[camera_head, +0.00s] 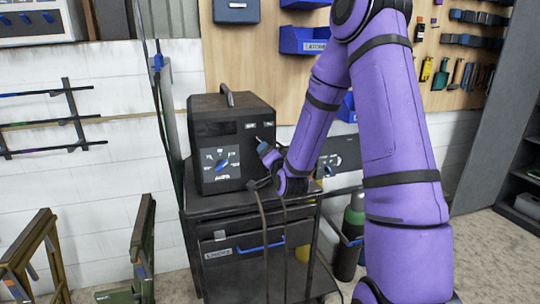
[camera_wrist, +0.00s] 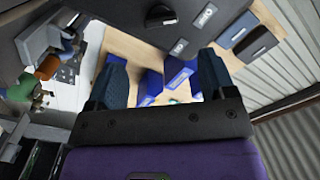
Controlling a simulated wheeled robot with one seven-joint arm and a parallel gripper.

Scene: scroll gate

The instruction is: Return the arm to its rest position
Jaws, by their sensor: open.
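My purple arm reaches down from the top right in the head view and bends back toward a black boxy machine (camera_head: 232,140) with a handle and a dial. My gripper (camera_head: 264,147) is small there, by the machine's lower right front; whether it touches the machine cannot be told. In the wrist view my gripper (camera_wrist: 160,82) shows two dark fingers spread apart, with nothing between them but distant background. The machine's dial has a blue pointer.
The machine stands on a dark cart (camera_head: 245,222) with a blue-handled drawer (camera_head: 262,247). A gas cylinder (camera_head: 350,240) stands right of the cart. A pegboard (camera_head: 270,60) with blue bins (camera_head: 303,40) hangs behind. Metal frames (camera_head: 143,245) stand at left. Cables hang before the cart.

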